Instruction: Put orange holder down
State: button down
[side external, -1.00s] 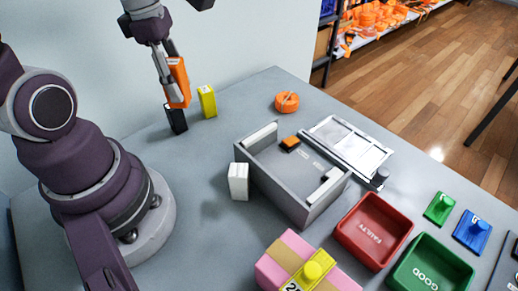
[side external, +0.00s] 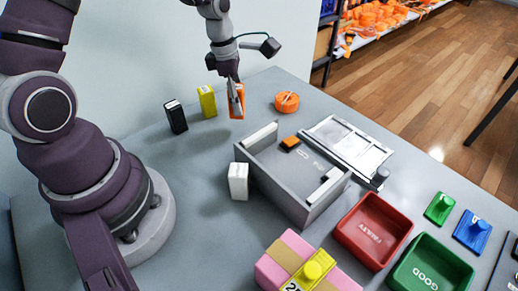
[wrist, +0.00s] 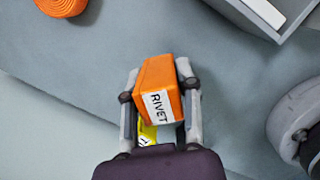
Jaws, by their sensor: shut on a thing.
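The orange holder (wrist: 155,88) is a block with a white label reading "RIVET". It sits between the two fingers of my gripper (wrist: 160,85), which is shut on it. In the side external view the orange holder (side external: 236,101) hangs from my gripper (side external: 235,92) near the back of the table, right of the yellow holder (side external: 207,101). Whether its lower end touches the table is hard to tell. The yellow holder also shows partly behind the gripper in the wrist view (wrist: 147,134).
A black holder (side external: 175,117) stands left of the yellow one, and an orange strap roll (side external: 287,102) lies to the right. A grey box (side external: 275,184), a white block (side external: 238,181), a red bin (side external: 373,229) and a green bin (side external: 430,267) stand nearer. The left-middle table is clear.

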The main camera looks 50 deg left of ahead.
jog(key=w, duration=0.3)
jog(key=shift+w+a+f, duration=0.25)
jog(key=shift+w+a, duration=0.05)
jog(key=shift+w, duration=0.1)
jog(key=shift+f, duration=1.7)
jog(key=shift+f, duration=0.15)
jog(key=c, duration=0.8)
grip_release()
jog(key=shift+w, duration=0.1)
